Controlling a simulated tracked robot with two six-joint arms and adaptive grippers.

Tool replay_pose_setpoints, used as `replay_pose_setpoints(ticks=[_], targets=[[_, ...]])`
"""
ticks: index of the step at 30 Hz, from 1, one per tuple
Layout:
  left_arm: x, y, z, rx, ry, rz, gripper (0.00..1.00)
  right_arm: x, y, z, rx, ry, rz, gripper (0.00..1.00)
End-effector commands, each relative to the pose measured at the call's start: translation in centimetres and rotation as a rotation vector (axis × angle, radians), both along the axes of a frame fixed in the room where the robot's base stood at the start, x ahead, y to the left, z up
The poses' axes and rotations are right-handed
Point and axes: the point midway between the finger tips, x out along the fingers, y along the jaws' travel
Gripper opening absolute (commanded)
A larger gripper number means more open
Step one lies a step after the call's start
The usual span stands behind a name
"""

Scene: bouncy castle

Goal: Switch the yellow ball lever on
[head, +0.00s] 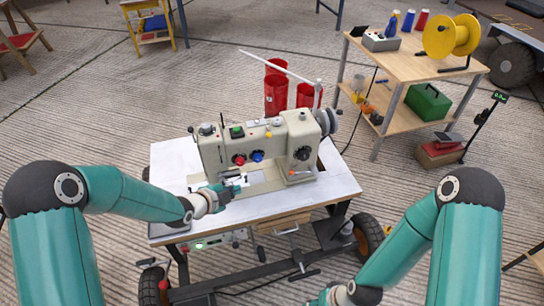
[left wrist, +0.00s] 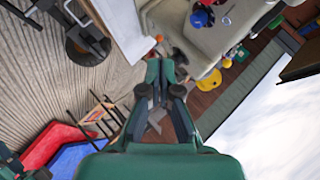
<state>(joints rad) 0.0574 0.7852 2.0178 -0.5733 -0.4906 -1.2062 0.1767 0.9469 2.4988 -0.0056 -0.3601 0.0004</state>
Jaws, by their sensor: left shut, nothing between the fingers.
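A cream sewing machine (head: 258,150) stands on a white-topped wheeled table (head: 325,184). Its front carries a red knob (head: 239,160) and a blue knob (head: 257,156). A small yellow spot (head: 268,135) shows high on its front; I cannot tell whether it is the lever's ball, or its position. In the left wrist view a small yellow round thing (left wrist: 227,63) shows near the machine's edge. My left gripper (head: 236,188) is shut and empty, low in front of the machine's left half, below the knobs. My right gripper (head: 326,298) is partly cut off at the bottom edge.
Red cylinders (head: 277,92) stand behind the machine. A wooden workbench (head: 400,66) at the back right holds a yellow spool (head: 451,36) and a green case (head: 428,102). Table top is clear at the machine's right. Open concrete floor surrounds the table.

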Motion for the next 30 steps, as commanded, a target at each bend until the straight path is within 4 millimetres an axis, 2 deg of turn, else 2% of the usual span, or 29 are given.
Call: replay_pose_setpoints(ticks=[1, 6, 12, 19, 24, 30], targets=[[1.5, -0.4, -0.8, 0.034, -0.081, -0.043, 0.0, 0.0, 0.0, -3.0, 0.0, 0.0, 0.0, 0.4], [5.1, -1.7, 1.0, 0.137, -0.31, -0.155, 0.0, 0.0, 0.0, -7.7, 0.0, 0.0, 0.0, 0.4], [7.6, -3.4, 3.1, 0.222, -0.528, -0.237, 0.0, 0.0, 0.0, -13.2, 0.0, 0.0, 0.0, 0.4], [8.8, -5.5, 4.6, 0.254, -0.706, -0.276, 0.0, 0.0, 0.0, -19.5, 0.0, 0.0, 0.0, 0.4], [8.5, -6.9, 4.7, 0.252, -0.785, -0.286, 0.0, 0.0, 0.0, -23.7, 0.0, 0.0, 0.0, 0.4], [7.7, -8.4, 3.9, 0.244, -0.822, -0.303, 0.0, 0.0, 0.0, -26.7, 0.0, 0.0, 0.0, 0.4]])
